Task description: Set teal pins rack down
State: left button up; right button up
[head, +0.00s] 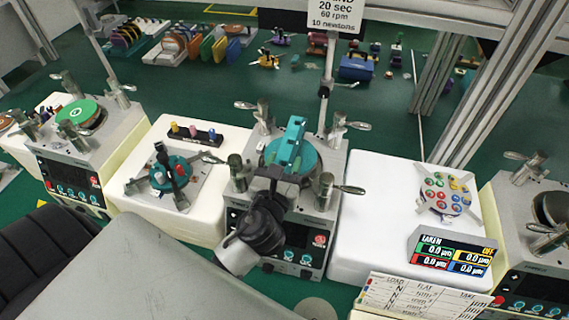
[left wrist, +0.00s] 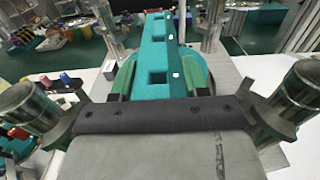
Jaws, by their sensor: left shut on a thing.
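The teal rack (head: 294,143) is a long narrow bar with square recesses. My left gripper (head: 283,172) is shut on its near end, above the round teal plate (head: 308,160) of the middle machine. In the left wrist view the rack (left wrist: 158,50) stretches away between the green fingertips of my gripper (left wrist: 158,90). The teal plate (left wrist: 124,76) shows beneath it. I cannot tell whether the rack touches the plate. No separate pins can be made out. My right gripper is not in view.
Metal clamp posts with levers (head: 327,190) stand around the plate. A black rack with coloured pins (head: 196,136) and a teal fixture (head: 170,172) stand on the left white bench. The right white bench (head: 375,215) has much bare room beside a round multicoloured tray (head: 447,195).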

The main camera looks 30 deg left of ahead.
pick_arm(q)
jog(key=shift+f, duration=0.3)
jog(key=o, duration=1)
jog(key=shift+c, duration=0.2)
